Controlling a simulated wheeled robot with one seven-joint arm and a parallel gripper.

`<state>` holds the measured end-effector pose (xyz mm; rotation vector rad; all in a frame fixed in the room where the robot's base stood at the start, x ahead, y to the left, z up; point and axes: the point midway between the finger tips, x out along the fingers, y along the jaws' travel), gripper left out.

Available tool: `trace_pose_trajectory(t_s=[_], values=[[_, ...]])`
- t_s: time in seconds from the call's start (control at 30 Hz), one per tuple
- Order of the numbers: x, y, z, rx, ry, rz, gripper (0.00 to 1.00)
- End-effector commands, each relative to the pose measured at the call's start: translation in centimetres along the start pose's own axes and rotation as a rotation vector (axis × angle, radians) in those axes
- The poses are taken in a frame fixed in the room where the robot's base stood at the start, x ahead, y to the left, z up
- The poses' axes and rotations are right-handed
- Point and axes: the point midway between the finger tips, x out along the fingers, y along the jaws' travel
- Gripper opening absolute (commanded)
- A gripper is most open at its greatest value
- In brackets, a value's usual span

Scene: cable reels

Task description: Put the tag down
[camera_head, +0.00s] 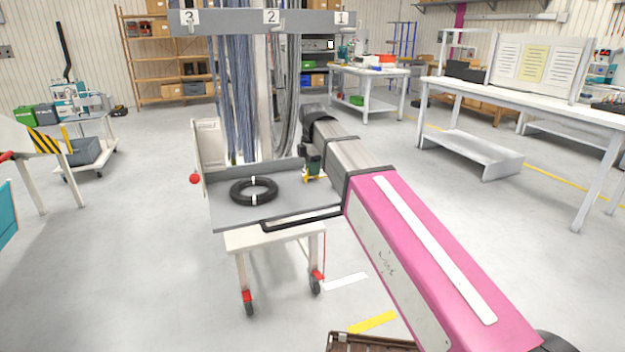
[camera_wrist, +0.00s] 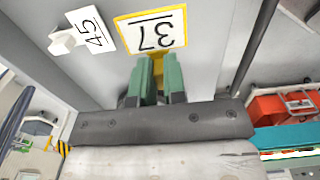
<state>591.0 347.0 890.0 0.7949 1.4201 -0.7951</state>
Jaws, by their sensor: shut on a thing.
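In the wrist view a yellow-bordered white tag marked 37 (camera_wrist: 152,31) shows upside down. The green fingers of my gripper (camera_wrist: 158,75) are closed on its yellow stem. The head view shows my gripper (camera_head: 314,163) small, at the back right of the grey cart tray (camera_head: 290,205), with a bit of the yellow tag (camera_head: 315,179) below it. I cannot tell whether the tag touches a surface.
A black cable coil (camera_head: 240,196) with white bands lies in the tray. In the wrist view a white label marked 45 (camera_wrist: 94,35) sits beside a white knob (camera_wrist: 62,43). Cables hang from a numbered rail (camera_head: 240,22) behind the cart. A white workbench (camera_head: 520,108) stands right.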

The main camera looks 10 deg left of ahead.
Motion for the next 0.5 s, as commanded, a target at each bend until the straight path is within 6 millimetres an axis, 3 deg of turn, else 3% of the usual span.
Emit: trace_pose_trajectory(t_s=[0.3, 0.5], values=[[3.5, -0.1, 0.0, 0.000, 0.000, -0.001, 0.00], [3.9, 0.0, 0.0, 0.000, 0.000, 0.000, 0.00]])
